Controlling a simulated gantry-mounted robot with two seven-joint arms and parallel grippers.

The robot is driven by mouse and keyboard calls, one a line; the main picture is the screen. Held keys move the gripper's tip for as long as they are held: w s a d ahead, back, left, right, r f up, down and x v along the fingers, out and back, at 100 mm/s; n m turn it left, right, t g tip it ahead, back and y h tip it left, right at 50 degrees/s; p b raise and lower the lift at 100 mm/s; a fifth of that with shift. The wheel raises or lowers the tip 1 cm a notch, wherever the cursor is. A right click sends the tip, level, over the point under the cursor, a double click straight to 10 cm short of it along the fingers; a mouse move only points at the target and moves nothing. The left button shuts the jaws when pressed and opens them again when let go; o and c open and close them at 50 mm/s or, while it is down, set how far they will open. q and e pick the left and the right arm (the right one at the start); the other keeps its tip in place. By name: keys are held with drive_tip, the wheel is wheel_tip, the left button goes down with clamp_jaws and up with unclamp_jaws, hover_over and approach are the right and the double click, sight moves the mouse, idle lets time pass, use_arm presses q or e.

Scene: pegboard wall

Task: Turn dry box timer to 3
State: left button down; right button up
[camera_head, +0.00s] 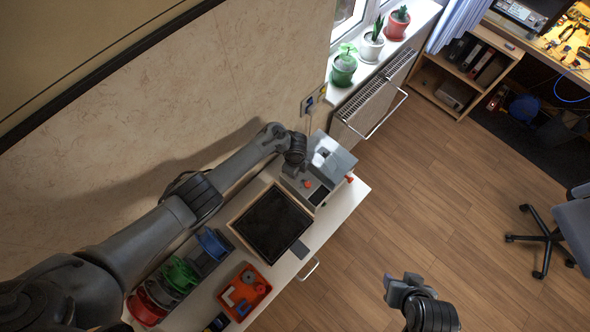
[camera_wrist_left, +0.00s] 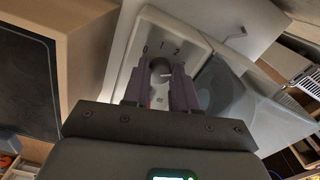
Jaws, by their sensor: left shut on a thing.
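The dry box (camera_head: 337,158) is a pale grey box with a clear-looking lid, at the far right end of the white bench. In the left wrist view its white timer panel (camera_wrist_left: 147,28) shows the numerals 0, 1 and 2. A round grey timer knob (camera_wrist_left: 160,66) sits below them with a pale pointer mark, and I cannot tell exactly where it points. My left gripper (camera_head: 294,158) reaches the box; in the wrist view its purple fingers (camera_wrist_left: 160,82) are shut on the knob, partly hiding it. My right gripper (camera_head: 402,288) hangs over the floor, away from the box.
A black-topped 3D printer bed or tray (camera_head: 271,223) lies beside the box. An orange bin (camera_head: 244,292) and several coloured spools (camera_head: 180,274) stand nearer on the bench. A radiator (camera_head: 372,103) and a sill with potted plants are behind.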

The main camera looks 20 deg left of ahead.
use_arm(q)
drive_tip(key=c, duration=0.9)
unclamp_jaws()
drive_tip(key=shift+r, duration=0.15)
wheel_tip(320, 180, up, 11)
drive_tip(key=p, duration=0.3)
drive_tip(key=shift+f+p, duration=0.2)
drive_tip(key=shift+p, duration=0.1)
